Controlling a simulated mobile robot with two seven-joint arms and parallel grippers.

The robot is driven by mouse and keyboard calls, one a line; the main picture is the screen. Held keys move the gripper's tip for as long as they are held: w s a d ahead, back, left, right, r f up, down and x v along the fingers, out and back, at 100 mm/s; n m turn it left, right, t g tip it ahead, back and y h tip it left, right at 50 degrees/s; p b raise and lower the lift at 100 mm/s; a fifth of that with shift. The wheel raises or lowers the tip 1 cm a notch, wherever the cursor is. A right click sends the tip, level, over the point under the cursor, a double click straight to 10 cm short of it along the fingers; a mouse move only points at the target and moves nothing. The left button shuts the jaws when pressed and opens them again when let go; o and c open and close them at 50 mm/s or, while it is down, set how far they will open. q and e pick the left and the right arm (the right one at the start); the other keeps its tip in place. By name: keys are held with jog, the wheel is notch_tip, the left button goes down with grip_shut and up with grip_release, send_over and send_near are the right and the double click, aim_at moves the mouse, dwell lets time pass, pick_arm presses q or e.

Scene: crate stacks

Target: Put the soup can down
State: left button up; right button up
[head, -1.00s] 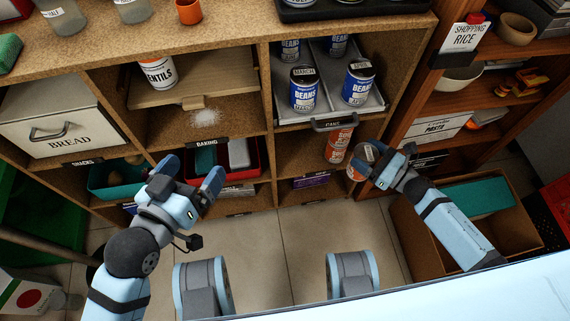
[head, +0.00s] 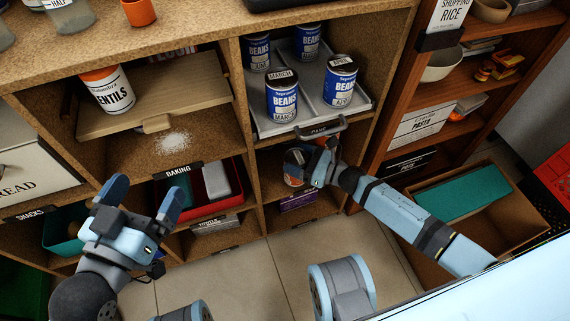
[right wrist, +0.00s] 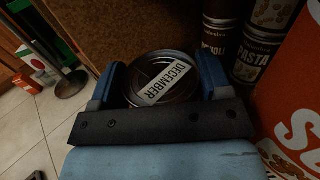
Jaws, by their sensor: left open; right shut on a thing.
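The soup can (right wrist: 163,80), its round lid marked DECEMBER, is between the fingers of my right gripper (right wrist: 158,88) in the right wrist view. In the head view the right gripper (head: 305,160) is at the cubby under the pulled-out can tray (head: 295,126), and part of the can (head: 293,181) shows below it. Whether the can's base touches the cubby floor is hidden. My left gripper (head: 142,196) is open and empty in front of the baking shelf.
In the right wrist view, cans labelled RAVIOLI (right wrist: 218,45) and PASTA (right wrist: 263,55) stand behind the held can, and a large orange-red thing (right wrist: 302,105) is close on the right. Several blue beans cans (head: 282,95) stand on the tray above.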

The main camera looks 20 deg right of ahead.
jog(key=w+a+f+b, duration=0.2)
jog(key=f, duration=0.1)
jog(key=shift+w+a, duration=0.25)
jog(key=shift+a, duration=0.1)
jog(key=shift+f+b, duration=0.3)
jog(key=shift+b, duration=0.15)
pick_arm(q)
jog(key=shift+w+a+r+m+t+h, duration=0.3)
jog(key=shift+w+a+m+t, duration=0.3)
jog(key=shift+m, duration=0.5)
pick_arm(e)
jog(key=o, duration=1)
jog(key=shift+f, duration=0.1)
pick_arm(q)
jog(key=shift+d, duration=0.15)
